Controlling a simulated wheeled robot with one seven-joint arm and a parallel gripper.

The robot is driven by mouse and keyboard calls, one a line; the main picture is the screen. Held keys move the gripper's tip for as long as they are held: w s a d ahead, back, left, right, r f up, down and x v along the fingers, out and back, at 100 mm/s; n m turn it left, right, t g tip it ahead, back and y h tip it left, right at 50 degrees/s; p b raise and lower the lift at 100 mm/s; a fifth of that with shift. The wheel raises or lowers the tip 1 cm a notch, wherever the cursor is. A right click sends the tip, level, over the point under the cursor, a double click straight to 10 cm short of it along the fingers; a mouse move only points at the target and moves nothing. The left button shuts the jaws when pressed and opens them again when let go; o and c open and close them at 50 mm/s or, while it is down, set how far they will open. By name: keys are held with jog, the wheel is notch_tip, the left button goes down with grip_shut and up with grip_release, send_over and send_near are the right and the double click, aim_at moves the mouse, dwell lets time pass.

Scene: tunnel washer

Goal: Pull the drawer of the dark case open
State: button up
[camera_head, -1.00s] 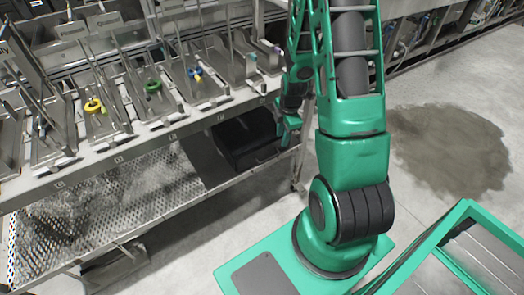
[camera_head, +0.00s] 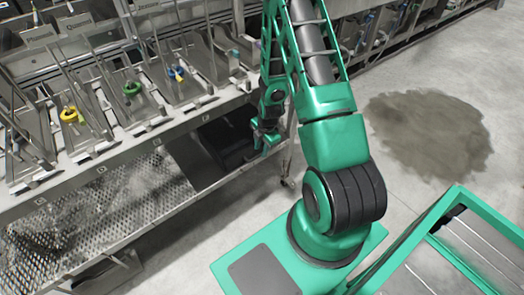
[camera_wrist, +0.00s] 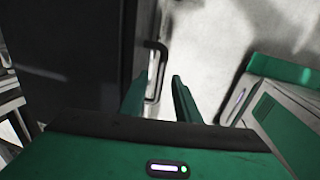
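The dark case (camera_head: 222,142) sits on the lower shelf under the bench, at its right end. A thin bar handle (camera_wrist: 163,56) stands out from that front. My gripper (camera_head: 266,142) is at the case's right side in the head view. In the wrist view my gripper (camera_wrist: 158,92) is open, with one green finger on each side of the handle in the picture. I cannot tell whether a finger touches it. The drawer shows no clear opening, and my gripper partly hides the case in the head view.
The steel bench (camera_head: 110,150) with tilted trays and coloured rings stands above the shelf. A perforated lower shelf (camera_head: 110,205) runs left of the case. A bench leg with a caster (camera_head: 288,182) is close to my gripper. Open floor lies to the right, with a dark stain (camera_head: 430,135).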

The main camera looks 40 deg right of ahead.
jog(key=shift+w+f, duration=0.25)
jog(key=shift+f, duration=0.95)
